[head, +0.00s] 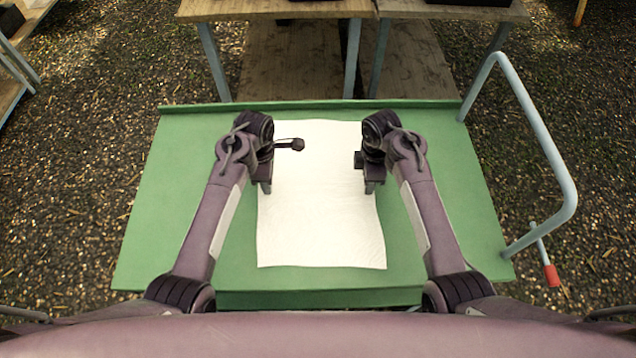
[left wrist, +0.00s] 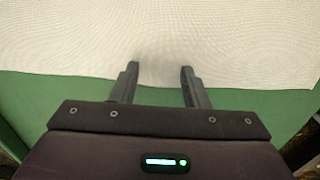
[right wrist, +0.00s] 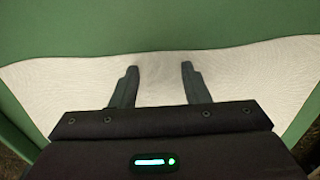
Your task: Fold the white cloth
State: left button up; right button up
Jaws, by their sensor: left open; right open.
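The white cloth (head: 320,225) lies spread out on the green tabletop, longer from front to back than across. Its front edge is slightly uneven. My left gripper (head: 265,186) is over the cloth's left edge, open and empty. In the left wrist view the cloth (left wrist: 240,40) fills the top, and its edge runs past the open left fingers (left wrist: 160,68). My right gripper (head: 370,187) is over the right edge, open and empty. In the right wrist view the cloth (right wrist: 230,75) lies under the open right fingers (right wrist: 159,67), with its edge just beyond the tips. Whether the fingers touch it I cannot tell.
The green table (head: 165,225) is bare on both sides of the cloth and has a raised lip at the back. A pale blue tubular handle (head: 545,140) stands at its right side, with a red-ended lever (head: 551,276) below. Wooden benches (head: 280,9) stand behind.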

pick_arm(q)
jog(key=shift+f, duration=0.3)
pick_arm(e)
jog(key=shift+f, duration=0.25)
pick_arm(q)
jog(key=shift+r, duration=0.1)
jog(key=shift+c, duration=0.3)
pick_arm(e)
jog(key=shift+c, duration=0.3)
pick_arm(q)
grip_shut()
pick_arm(e)
grip_shut()
